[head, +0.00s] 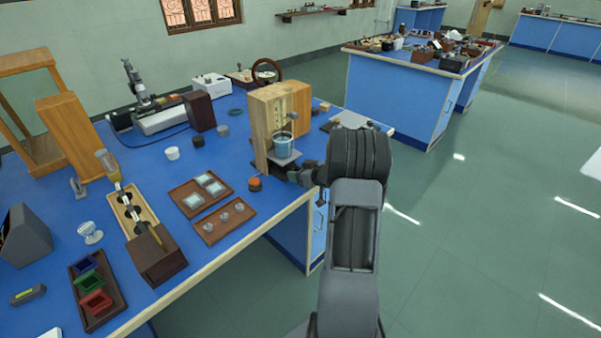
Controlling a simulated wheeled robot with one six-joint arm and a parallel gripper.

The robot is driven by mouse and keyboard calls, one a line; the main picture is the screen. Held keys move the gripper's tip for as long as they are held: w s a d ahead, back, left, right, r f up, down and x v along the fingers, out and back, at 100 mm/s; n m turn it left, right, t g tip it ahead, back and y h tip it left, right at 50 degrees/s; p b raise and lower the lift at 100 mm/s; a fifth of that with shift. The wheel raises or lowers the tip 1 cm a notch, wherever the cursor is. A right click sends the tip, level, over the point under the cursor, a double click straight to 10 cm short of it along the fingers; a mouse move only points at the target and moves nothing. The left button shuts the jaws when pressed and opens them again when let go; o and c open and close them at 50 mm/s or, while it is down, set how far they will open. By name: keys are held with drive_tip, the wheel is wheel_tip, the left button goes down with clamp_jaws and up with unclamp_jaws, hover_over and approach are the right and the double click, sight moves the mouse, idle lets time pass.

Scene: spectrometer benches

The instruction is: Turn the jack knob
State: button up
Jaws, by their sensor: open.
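A small lab jack stands at the right front edge of the blue bench, in front of a wooden cabinet (285,110). Its grey top plate (284,160) carries a glass beaker of blue liquid (283,144). My gripper (294,177) is open at the jack's lower front right side, pointing left, low over the bench top. The jack's knob cannot be made out; my gripper and wrist cover that side. I cannot tell whether the fingers touch the knob.
A dark round piece with an orange top (255,184) sits just left of my gripper. Wooden trays (224,222) with glass pieces lie further left. A grey flat plate (362,119) lies behind my arm. Open floor (460,220) lies to the right.

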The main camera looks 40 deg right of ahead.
drive_tip(key=shift+c, duration=0.4)
drive_tip(key=c, duration=0.8)
drive_tip(key=b, duration=0.1)
drive_tip(key=n+h+b, duration=0.1)
drive_tip(key=b, duration=0.1)
drive_tip(key=shift+a+f+n, duration=0.1)
drive_tip(key=shift+f+n, duration=0.2)
drive_tip(key=shift+f, duration=0.05)
drive_tip(key=shift+c, duration=0.2)
drive_tip(key=shift+n+h+b, duration=0.3)
drive_tip(key=shift+n+b, duration=0.1)
drive_tip(key=shift+b, duration=0.35)
drive_tip(key=shift+r+n+t+h+b, duration=0.3)
drive_tip(key=shift+n+b, duration=0.1)
drive_tip(key=shift+b, duration=0.2)
drive_tip(key=o, duration=0.9)
drive_tip(key=shift+s+r, duration=0.1)
drive_tip(key=shift+s, duration=0.05)
